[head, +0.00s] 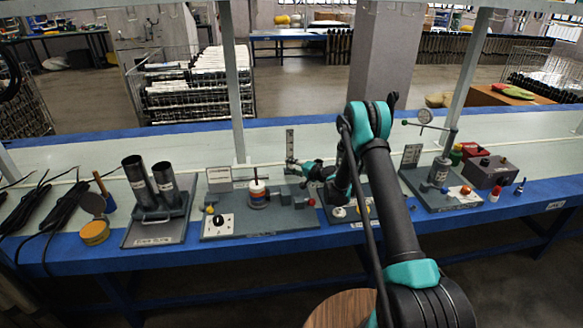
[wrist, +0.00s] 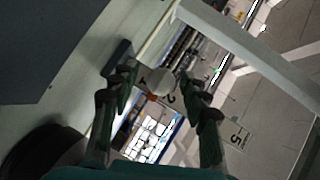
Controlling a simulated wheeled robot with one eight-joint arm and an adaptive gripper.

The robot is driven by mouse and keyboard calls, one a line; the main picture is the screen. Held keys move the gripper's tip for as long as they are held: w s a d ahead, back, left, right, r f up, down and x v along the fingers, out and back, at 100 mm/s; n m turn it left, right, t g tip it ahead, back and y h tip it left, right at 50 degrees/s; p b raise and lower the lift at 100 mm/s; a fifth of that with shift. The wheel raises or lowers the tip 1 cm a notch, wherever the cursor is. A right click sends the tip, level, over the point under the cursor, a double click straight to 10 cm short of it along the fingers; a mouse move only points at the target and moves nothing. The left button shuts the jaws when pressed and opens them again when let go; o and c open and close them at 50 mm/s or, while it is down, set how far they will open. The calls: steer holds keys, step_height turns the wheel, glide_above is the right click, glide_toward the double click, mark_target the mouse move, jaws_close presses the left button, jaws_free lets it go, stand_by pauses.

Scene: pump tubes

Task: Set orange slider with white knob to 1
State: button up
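My gripper (wrist: 158,72) is open, with one finger on each side of the knob and narrow gaps visible. A digit that looks like 2 (wrist: 172,100) is beside the knob. In the head view, the upright scale plate (head: 290,142) stands behind the table fixtures, and my gripper (head: 296,168) is at its lower part. The knob and slider are too small or hidden there to make out.
A fixture with two black tubes (head: 152,184) is on the left. A grey board with a switch (head: 217,224) and a red-and-white cylinder (head: 258,192) is left of my arm. Black cables (head: 65,207) lie far left.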

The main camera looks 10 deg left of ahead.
jaws_close()
steer(key=shift+f, duration=1.45)
jaws_free()
